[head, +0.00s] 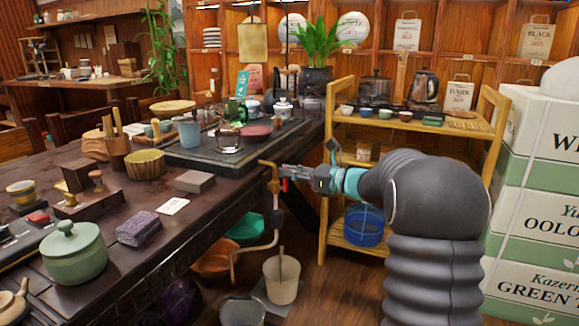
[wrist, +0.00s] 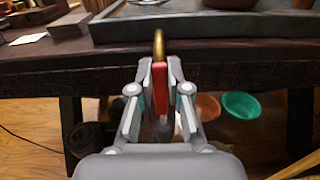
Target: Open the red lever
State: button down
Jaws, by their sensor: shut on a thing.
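The red lever (head: 285,185) is on a brass pipe (head: 275,225) that runs down beside the table's edge. My gripper (head: 288,178) reaches in from the right and is shut on the red lever. In the wrist view the red lever (wrist: 159,85) stands upright between the two fingers of my gripper (wrist: 160,88), with the curved brass pipe top showing above it. The fingers hide part of the lever in the head view, and its exact angle there is hard to tell.
The dark table (head: 120,275) with tea ware lies to the left. A white bucket (head: 281,279) stands on the floor below the pipe. A wooden shelf (head: 412,124) with a blue basket (head: 363,227) stands behind my arm. Stacked tea boxes (head: 530,200) are at the right.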

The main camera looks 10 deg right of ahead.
jog(key=c, duration=1.1)
grip_release()
jog(key=v, duration=1.2)
